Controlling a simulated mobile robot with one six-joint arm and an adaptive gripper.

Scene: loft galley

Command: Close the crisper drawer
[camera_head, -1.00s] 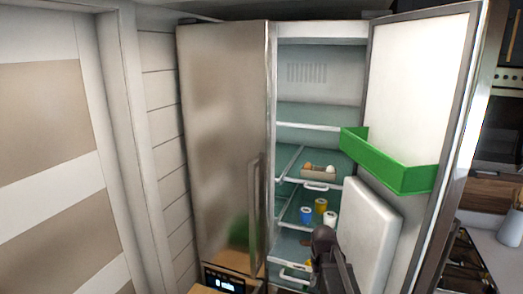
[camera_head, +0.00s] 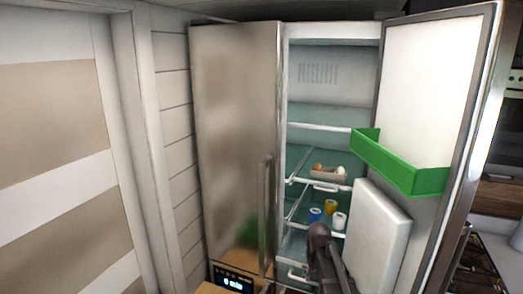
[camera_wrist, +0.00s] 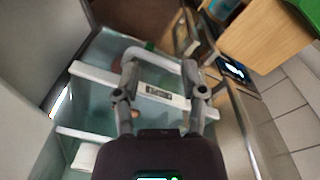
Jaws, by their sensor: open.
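The crisper drawer shows in the wrist view as a pale front rail (camera_wrist: 95,75) with a small dark label and a white arched handle (camera_wrist: 150,53). My gripper (camera_wrist: 162,63) is open, with its two fingers spread over the rail and near the ends of the handle. I cannot tell whether they touch it. In the head view a low drawer handle (camera_head: 297,273) shows at the bottom of the open fridge. My dark arm hides much of that area, and the gripper's fingertips cannot be made out there.
The right fridge door (camera_head: 425,90) stands open with a green bin (camera_head: 400,170) and a white panel (camera_head: 375,235). The left door (camera_head: 235,140) is shut. Eggs (camera_head: 328,171) and coloured cans (camera_head: 330,208) sit inside.

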